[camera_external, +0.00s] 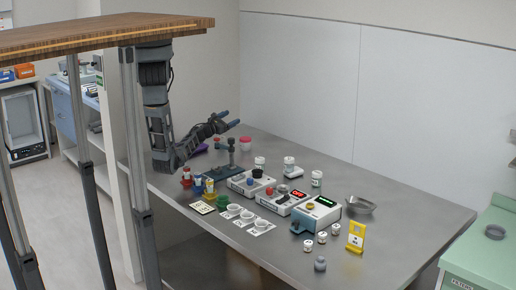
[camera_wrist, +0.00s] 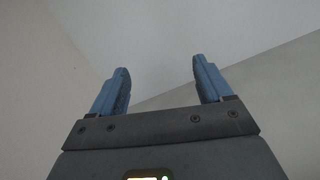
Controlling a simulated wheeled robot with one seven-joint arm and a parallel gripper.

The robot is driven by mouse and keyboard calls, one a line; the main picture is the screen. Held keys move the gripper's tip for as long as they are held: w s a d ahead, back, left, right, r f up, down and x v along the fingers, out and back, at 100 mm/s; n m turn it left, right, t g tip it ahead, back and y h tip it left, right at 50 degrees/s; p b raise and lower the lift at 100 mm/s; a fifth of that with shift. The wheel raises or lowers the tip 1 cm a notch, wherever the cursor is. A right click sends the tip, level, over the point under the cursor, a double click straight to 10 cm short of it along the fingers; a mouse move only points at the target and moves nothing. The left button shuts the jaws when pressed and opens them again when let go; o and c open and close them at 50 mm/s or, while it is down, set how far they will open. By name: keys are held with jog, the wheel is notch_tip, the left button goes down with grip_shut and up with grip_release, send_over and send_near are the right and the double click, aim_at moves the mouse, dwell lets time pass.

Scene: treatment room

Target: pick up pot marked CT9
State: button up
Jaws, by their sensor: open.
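Several small white pots with dark marks stand on the steel table: a front row of three holds a left pot (camera_external: 308,246), a middle pot (camera_external: 322,238) and a right pot (camera_external: 336,230). Larger white containers stand farther back, one at the left (camera_external: 260,163), one in the middle (camera_external: 289,164) and one at the right (camera_external: 317,178). The markings are too small to read, so I cannot tell which is CT9. My gripper (camera_external: 229,120) is open and empty, raised above the table's far left part. Its two blue fingers (camera_wrist: 161,68) are apart in the wrist view, with only walls beyond.
Instruments with displays (camera_external: 287,200) fill the middle of the table (camera_external: 410,210). A yellow stand (camera_external: 356,236), a metal tray (camera_external: 360,205) and a grey bottle (camera_external: 320,264) stand toward the right and front. A wooden shelf (camera_external: 90,32) overhangs the left. The table's right end is clear.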

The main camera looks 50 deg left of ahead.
aim_at(224, 137)
jog(key=a, duration=0.1)
jog(key=a+f+n+y, duration=0.1)
jog(key=a, duration=0.1)
jog(key=a+f+n, duration=0.1)
jog(key=a, duration=0.1)
jog(key=shift+s+f+y, duration=0.1)
jog(key=shift+s+y, duration=0.25)
jog(key=shift+y, duration=0.05)
jog(key=s+f+n, duration=0.1)
jog(key=f, duration=0.2)
jog(key=s+f+n+g, duration=0.1)
jog(key=f, duration=0.2)
jog(key=s+a+f+n+g+y, duration=0.1)
jog(key=f, duration=0.2)
jog(key=shift+f, duration=0.4)
jog(key=shift+w+f+n, duration=0.2)
jog(key=shift+n, duration=0.1)
jog(key=w, duration=0.2)
jog(key=w+b, duration=0.1)
jog(key=shift+a+f, duration=0.2)
jog(key=shift+a, duration=0.05)
jog(key=shift+w+a+r+b, duration=0.1)
jog(key=shift+w+b, duration=0.1)
jog(key=shift+w, duration=0.2)
jog(key=shift+w+a+r+b, duration=0.1)
jog(key=shift+w+b, duration=0.1)
jog(key=shift+w, duration=0.15)
jog(key=shift+d, duration=0.1)
jog(key=shift+c, duration=0.2)
